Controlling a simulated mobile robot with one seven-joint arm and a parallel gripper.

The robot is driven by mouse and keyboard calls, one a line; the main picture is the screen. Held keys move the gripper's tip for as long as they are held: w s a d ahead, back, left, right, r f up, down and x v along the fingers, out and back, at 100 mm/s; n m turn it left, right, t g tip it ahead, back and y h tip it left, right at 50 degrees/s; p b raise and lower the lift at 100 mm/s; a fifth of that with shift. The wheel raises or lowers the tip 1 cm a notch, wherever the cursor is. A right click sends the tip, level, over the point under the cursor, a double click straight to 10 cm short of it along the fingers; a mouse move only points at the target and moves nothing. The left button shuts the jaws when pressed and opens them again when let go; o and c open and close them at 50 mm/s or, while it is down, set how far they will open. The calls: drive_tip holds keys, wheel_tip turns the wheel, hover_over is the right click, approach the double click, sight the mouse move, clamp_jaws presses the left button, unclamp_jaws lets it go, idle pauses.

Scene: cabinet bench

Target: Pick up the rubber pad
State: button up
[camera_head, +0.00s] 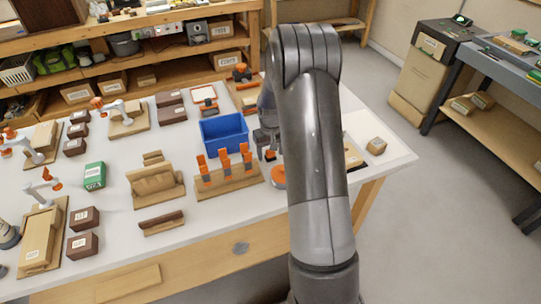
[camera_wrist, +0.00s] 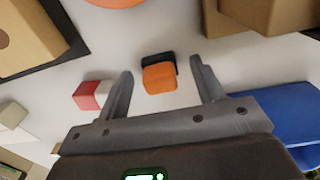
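My gripper (camera_wrist: 161,72) is open and empty in the wrist view, with its two fingers spread apart. A small block with an orange face and a black back (camera_wrist: 160,75) lies on the white table, framed between the fingertips; I cannot tell for certain that it is the rubber pad. The fingers do not appear to touch it. In the head view my gripper (camera_head: 268,142) points down over the table just right of the blue bin, and the small orange and black block (camera_head: 270,155) shows by its fingertips, partly hidden.
A red and white block (camera_wrist: 91,95) lies left of the fingers. The blue bin (camera_head: 223,134) stands close by. A wooden rack with orange clips (camera_head: 228,182) and an orange disc (camera_head: 278,173) are near. My arm hides part of the table; a small box (camera_head: 376,146) sits right.

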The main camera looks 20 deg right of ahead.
drive_tip(key=c, duration=1)
drive_tip(key=shift+c, duration=0.2)
